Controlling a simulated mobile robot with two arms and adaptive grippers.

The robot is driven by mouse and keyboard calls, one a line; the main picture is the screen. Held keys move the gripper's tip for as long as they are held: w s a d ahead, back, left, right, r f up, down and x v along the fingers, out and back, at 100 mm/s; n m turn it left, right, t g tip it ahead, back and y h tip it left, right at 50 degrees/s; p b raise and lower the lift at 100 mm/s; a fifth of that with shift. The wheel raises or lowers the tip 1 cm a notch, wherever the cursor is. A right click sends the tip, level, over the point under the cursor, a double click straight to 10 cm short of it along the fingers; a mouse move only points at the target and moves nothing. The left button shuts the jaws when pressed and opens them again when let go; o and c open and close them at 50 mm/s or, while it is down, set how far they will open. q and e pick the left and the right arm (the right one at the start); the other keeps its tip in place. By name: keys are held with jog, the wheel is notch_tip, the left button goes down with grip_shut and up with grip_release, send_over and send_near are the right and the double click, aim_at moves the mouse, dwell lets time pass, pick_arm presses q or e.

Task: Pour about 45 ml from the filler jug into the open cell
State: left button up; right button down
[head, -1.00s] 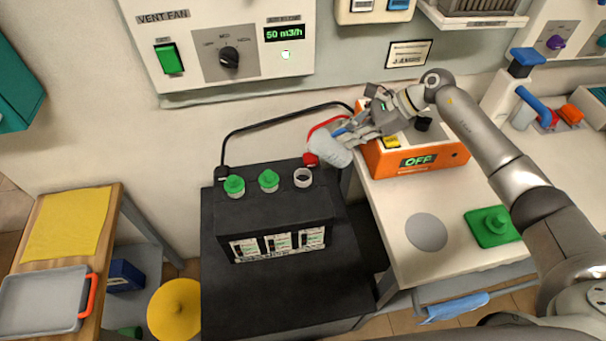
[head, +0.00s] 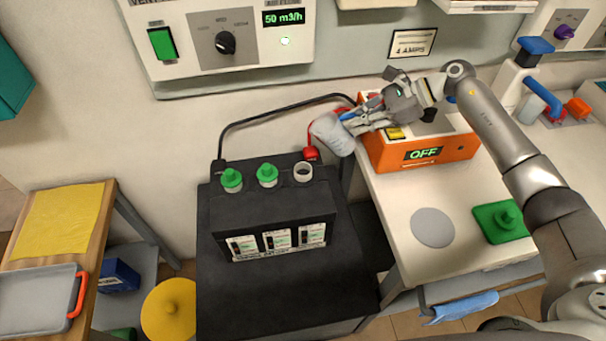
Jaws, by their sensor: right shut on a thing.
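The black battery (head: 275,215) stands on a dark stand, with level windows on its front. Two of its cells wear green caps, a left cap (head: 232,181) and a middle cap (head: 267,175). The open cell (head: 303,172) at the right shows its bare pale neck. My right gripper (head: 350,122) is shut on the pale, translucent filler jug (head: 333,136). It holds the jug behind and to the right of the open cell, apart from it. The jug looks slightly tilted; its liquid level cannot be told. My left gripper is not in view.
The orange charger (head: 424,154) reading OFF stands on the right bench beside the jug. A red terminal clamp (head: 311,153) sits close to the open cell. A grey disc (head: 432,228) and a green tray (head: 502,221) lie on the bench. The fan panel (head: 220,40) is above.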

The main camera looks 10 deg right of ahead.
jog(key=shift+s+d+r+m+t+y+b, duration=0.15)
jog(key=shift+d+r+y+b, duration=0.8)
jog(key=shift+b, duration=1.15)
jog(key=shift+d+r+m+t+y+b, duration=0.2)
jog(key=shift+d+r+y+b, duration=0.5)
jog(key=shift+r+y+b, duration=0.95)
jog(key=shift+s+d+r+m+t+y+b, duration=0.15)
jog(key=shift+d+r+y+b, duration=0.55)
jog(key=shift+b, duration=1.8)
jog(key=shift+d+f, duration=0.1)
notch_tip(320, 180, up, 5)
jog(key=shift+p, duration=0.8)
jog(key=shift+w+f, duration=0.1)
